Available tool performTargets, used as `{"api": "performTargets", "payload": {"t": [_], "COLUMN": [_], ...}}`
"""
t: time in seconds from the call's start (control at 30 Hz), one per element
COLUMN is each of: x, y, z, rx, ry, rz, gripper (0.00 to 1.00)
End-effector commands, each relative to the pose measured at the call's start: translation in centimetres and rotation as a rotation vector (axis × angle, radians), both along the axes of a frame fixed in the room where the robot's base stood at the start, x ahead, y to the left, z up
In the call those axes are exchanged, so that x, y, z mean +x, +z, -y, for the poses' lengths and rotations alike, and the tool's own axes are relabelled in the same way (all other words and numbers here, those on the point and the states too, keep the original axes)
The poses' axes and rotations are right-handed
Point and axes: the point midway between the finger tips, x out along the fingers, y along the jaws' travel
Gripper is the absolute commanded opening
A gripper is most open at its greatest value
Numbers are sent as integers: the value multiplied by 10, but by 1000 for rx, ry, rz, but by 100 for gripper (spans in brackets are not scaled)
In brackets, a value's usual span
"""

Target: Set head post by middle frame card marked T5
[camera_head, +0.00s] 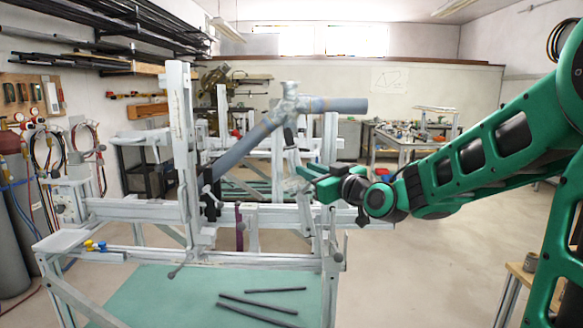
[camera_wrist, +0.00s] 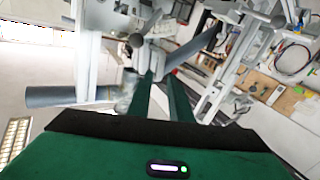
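My gripper (camera_head: 308,178) is at the right side of the white frame jig (camera_head: 180,140), below the joint of the bike tubes. Its two green fingers (camera_wrist: 161,80) show in the wrist view with a gap between them; I see nothing clearly held. A grey-blue tube (camera_head: 240,145) slopes up to a pale joint (camera_head: 290,103), and another tube (camera_head: 340,105) runs right from it. In the wrist view a grey tube (camera_wrist: 65,96) lies left of the fingers. I cannot make out a card marked T5 or tell which part is the head post.
Several dark rods (camera_head: 262,305) lie on the jig's green lower panel (camera_head: 175,290). Small yellow and blue pieces (camera_head: 95,246) sit on its left tray. A cluttered bench (camera_head: 400,138) stands behind. A paper sign (camera_head: 389,79) hangs on the back wall.

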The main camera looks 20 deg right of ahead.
Motion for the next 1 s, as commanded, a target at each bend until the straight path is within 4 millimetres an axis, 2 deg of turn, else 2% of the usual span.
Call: {"api": "performTargets", "payload": {"t": [0.2,0.43,0.6,0.9,1.0], "x": [39,69,80,81,81], "y": [-1,-1,-1,-1,-1], "z": [-13,-21,-24,-24,-24], "rx": [-2,-1,0,0,0], "ry": [4,1,1,1,1], "rz": [-2,-3,-2,-2,-2], "gripper": [18,18,18,18,0]}}
